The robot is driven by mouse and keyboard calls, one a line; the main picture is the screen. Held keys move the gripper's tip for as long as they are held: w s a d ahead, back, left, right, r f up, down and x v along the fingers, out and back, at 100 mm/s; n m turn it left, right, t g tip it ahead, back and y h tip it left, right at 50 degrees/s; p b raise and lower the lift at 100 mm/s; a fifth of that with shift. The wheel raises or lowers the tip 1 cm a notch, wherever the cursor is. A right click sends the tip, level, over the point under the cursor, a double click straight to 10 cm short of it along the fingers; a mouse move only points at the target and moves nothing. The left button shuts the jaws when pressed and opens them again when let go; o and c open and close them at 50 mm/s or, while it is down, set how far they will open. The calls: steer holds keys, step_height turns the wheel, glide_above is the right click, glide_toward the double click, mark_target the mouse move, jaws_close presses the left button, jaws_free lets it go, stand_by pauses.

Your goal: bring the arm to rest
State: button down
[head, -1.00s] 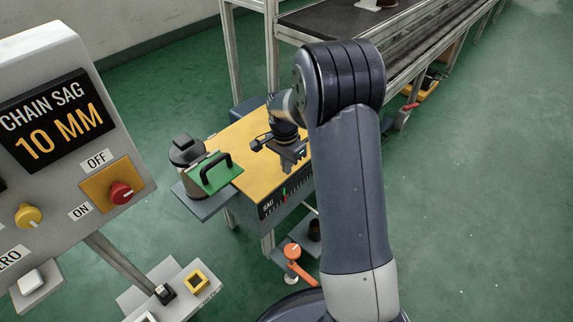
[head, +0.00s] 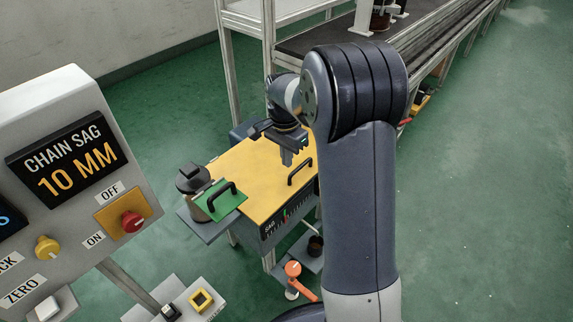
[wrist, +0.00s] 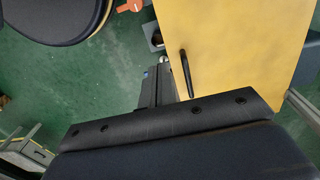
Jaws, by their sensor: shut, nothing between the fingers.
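My gripper (head: 287,160) hangs above the yellow-topped bench (head: 252,160) in the head view, fingers pointing down. It is shut and empty, apart from the black handle (head: 300,172) that stands to its right on the yellow top. My dark arm crosses the middle of the head view and hides the bench's right part. In the wrist view, the yellow top (wrist: 225,45) and its black handle (wrist: 186,73) show beyond the gripper's dark body.
A panel (head: 80,190) reading "CHAIN SAG 10 MM" stands at the left. A grey canister (head: 190,180) and a green plate with a handle (head: 222,200) sit at the bench's left end. A conveyor (head: 430,35) runs behind. Green floor is clear at right.

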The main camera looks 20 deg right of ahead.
steer(key=shift+r, duration=0.3)
steer(key=b, duration=0.5)
glide_above(287, 198)
step_height(287, 198, down, 13)
steer(key=shift+a+r, duration=0.1)
steer(key=shift+r, duration=0.1)
steer(key=shift+f+b, duration=0.6)
steer(key=shift+f, duration=0.15)
steer(key=shift+r, duration=0.25)
steer(key=shift+r+p, duration=0.1)
steer(key=shift+p, duration=0.25)
